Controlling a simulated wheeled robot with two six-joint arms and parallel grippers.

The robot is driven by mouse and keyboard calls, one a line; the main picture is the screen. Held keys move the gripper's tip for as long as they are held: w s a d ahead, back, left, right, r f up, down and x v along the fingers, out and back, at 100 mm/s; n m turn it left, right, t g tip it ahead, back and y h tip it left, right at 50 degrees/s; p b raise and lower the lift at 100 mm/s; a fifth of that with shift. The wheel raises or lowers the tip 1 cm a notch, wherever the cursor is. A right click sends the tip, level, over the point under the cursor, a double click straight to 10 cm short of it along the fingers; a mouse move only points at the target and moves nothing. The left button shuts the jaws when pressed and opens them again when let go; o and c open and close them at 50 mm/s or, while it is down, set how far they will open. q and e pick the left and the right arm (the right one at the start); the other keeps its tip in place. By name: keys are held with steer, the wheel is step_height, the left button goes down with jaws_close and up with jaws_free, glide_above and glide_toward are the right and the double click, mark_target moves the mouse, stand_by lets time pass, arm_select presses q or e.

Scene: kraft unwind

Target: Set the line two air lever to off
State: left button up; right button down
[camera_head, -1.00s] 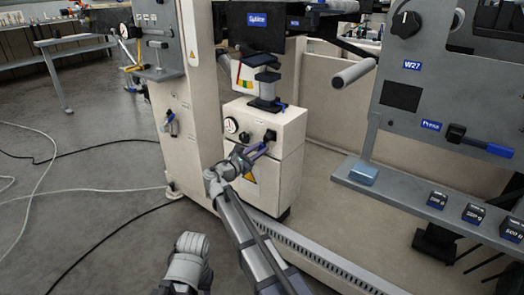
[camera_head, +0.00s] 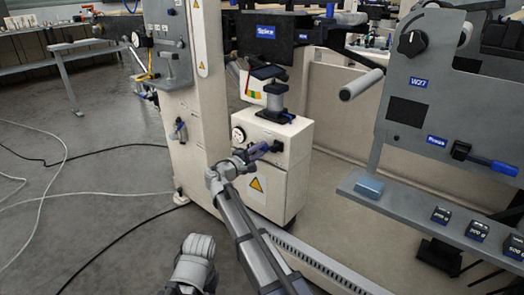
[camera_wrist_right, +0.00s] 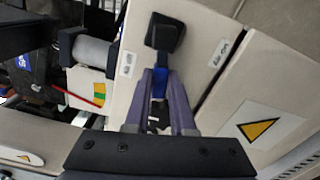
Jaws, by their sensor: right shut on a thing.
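The air lever has a black square hub (camera_wrist_right: 166,32) and a blue handle (camera_wrist_right: 158,82) on the front of a cream cabinet (camera_wrist_right: 205,20). Small labels sit on both sides of it; their text is too small to read surely. My right gripper (camera_wrist_right: 166,90) has its purple fingers shut on the blue handle. In the head view my right gripper (camera_head: 258,152) reaches the cabinet's front, with the black hub (camera_head: 279,147) just to its right. The handle is mostly hidden by the fingers there. My left gripper is not in view.
A round gauge (camera_head: 238,134) sits left of the lever, and a yellow warning triangle (camera_head: 256,185) below it. A grey panel with a blue-handled lever (camera_head: 491,164) and a shelf (camera_head: 400,204) stand at the right. Hoses lie on the open floor at the left.

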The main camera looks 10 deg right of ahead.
steer(key=shift+r+m+p, duration=0.4)
steer(key=shift+r+m, duration=0.1)
steer(key=shift+m, duration=0.7)
steer(key=c, duration=0.8)
jaws_free()
steer(key=shift+r, duration=0.1)
steer(key=shift+o, duration=0.2)
steer(key=shift+a, duration=0.1)
